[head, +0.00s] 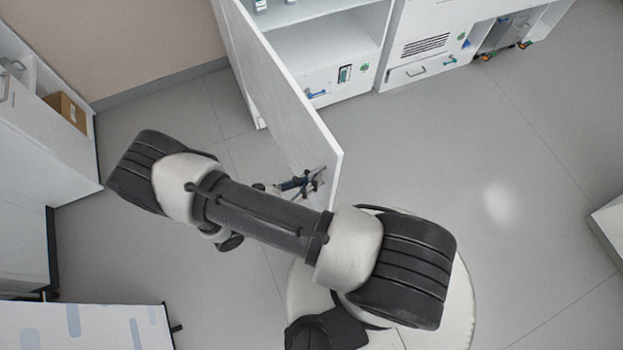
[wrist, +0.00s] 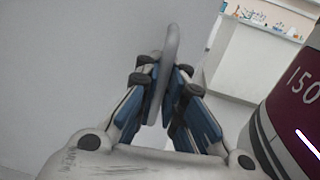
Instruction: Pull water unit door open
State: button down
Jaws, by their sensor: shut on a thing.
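The white water unit door (head: 285,95) stands swung wide open in the head view, its free edge toward me. In the wrist view the door (wrist: 80,60) is a plain pale surface filling the left side. A grey loop handle (wrist: 170,55) rises from between the fingers. My gripper (head: 312,183) is at the door near its free edge, partly hidden by my arm. In the wrist view my gripper (wrist: 165,88) has its blue and grey fingers shut on the handle, one on each side.
The open cabinet (head: 335,45) with shelves stands behind the door. A white unit with a vent (head: 425,45) stands to its right. A shelf with a cardboard box (head: 66,112) is at the left. The grey floor (head: 500,160) at the right is clear.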

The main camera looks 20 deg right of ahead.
jog(key=c, duration=1.7)
grip_release()
jog(key=shift+a, duration=0.1)
jog(key=s+a, duration=0.2)
jog(key=a, duration=0.9)
jog(key=shift+s+a, duration=0.25)
jog(key=shift+a, duration=0.05)
jog(key=shift+r, duration=0.1)
